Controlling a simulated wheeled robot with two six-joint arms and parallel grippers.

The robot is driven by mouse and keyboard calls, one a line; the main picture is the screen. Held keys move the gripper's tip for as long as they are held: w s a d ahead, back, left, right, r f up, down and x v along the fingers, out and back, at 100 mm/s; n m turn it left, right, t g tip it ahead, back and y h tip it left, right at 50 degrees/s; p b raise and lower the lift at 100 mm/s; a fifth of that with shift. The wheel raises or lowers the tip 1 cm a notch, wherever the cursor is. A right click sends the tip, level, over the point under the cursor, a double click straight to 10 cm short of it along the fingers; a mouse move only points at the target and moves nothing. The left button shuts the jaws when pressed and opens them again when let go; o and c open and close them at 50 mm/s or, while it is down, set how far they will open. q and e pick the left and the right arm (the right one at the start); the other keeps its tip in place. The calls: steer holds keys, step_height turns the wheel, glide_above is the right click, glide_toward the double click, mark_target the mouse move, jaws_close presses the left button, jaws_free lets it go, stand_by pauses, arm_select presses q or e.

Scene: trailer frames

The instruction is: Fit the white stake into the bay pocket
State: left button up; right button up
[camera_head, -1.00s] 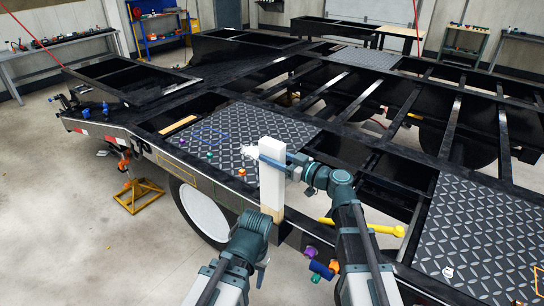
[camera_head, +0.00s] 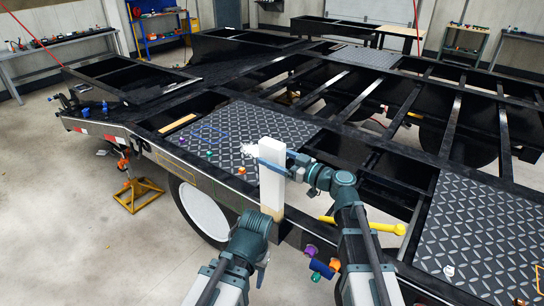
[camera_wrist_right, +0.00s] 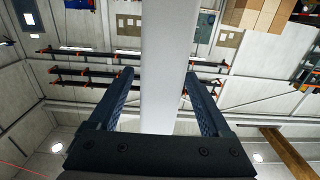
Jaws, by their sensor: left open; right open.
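The white stake (camera_head: 272,188) stands upright at the near side rail of the trailer, with a tan lower end. My right gripper (camera_head: 264,160) is at its upper part, its fingers open on either side of the stake. In the right wrist view the stake (camera_wrist_right: 168,65) runs between the two open fingers of the gripper (camera_wrist_right: 158,85). My left gripper (camera_head: 252,222) is lower, close to the stake's foot on its left, and open; its fingertips are hard to make out. I cannot make out the bay pocket; the stake's foot is partly hidden.
A diamond-plate deck (camera_head: 235,140) with small coloured pieces lies behind the stake. A second plate (camera_head: 480,235) is at the right. A yellow bar (camera_head: 365,226) and several coloured knobs (camera_head: 318,266) are right of the stake. An orange jack stand (camera_head: 138,190) is at the left.

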steer(key=v, duration=1.3)
steer(key=s+a+f+m+g+h, duration=0.1)
steer(key=s+a+f+g+h, duration=0.3)
steer(key=f, duration=0.3)
steer(key=s+a+f+g+h, duration=0.1)
steer(key=s+a+f+g, duration=0.3)
steer(key=s+a+f, duration=0.25)
steer(key=s+d+f+m+g+h, duration=0.2)
steer(key=s+d+f+m+h, duration=0.3)
steer(key=s+f+h, duration=0.3)
steer(key=shift+d+m+g+h, duration=0.2)
steer(key=shift+m+g+h, duration=0.25)
steer(key=shift+h, duration=1.05)
steer(key=shift+s+f, duration=0.1)
steer(key=shift+f, duration=0.05)
